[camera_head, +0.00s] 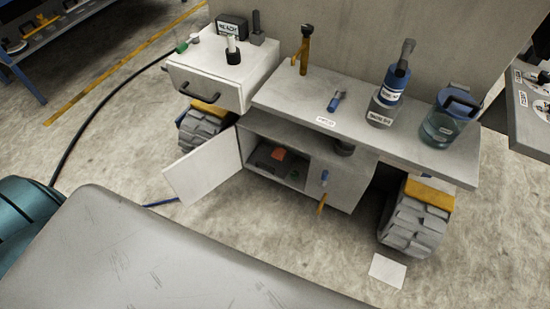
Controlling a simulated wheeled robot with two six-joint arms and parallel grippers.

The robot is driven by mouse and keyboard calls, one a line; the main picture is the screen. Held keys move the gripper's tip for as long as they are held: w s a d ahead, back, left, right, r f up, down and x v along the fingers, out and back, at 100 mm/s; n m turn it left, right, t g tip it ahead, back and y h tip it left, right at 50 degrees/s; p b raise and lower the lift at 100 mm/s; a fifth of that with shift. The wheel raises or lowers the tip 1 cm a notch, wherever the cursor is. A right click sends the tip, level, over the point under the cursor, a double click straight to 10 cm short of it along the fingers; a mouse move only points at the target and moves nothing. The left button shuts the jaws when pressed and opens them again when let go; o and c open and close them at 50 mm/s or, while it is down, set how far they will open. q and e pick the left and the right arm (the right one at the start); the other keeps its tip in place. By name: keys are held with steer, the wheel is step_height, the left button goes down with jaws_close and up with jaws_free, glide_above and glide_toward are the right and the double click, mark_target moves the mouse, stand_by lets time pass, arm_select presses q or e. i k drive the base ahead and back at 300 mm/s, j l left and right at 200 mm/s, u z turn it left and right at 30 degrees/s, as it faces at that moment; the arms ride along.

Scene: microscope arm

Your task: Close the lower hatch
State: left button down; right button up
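The lower hatch (204,166) is a pale flat door on the low cabinet (340,188) under the bench. It stands wide open, swung out to the left from the left edge of the cabinet opening. Inside the dark opening I see a reddish-orange item (278,153) and some dark items around it. Neither gripper shows in the head view.
Above the cabinet is a bench top (300,92) with labelled bottles and a jar (440,130). A drawer unit (210,85) stands at upper left. Chunky wheels (413,228) flank the cabinet. A white sheet (387,271) lies on the floor. A dark cable (92,118) runs at left.

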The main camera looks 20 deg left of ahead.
mark_target(194, 176)
steer(key=i+j, duration=0.1)
steer(key=j, duration=1.25)
steer(key=i+j, duration=0.15)
steer(key=j, duration=0.5)
steer(key=i+j, duration=0.1)
steer(key=j, duration=0.55)
steer(key=j+z, duration=0.35)
steer(key=j, duration=2.3)
steer(key=j+z, duration=0.1)
steer(key=z, duration=1.2)
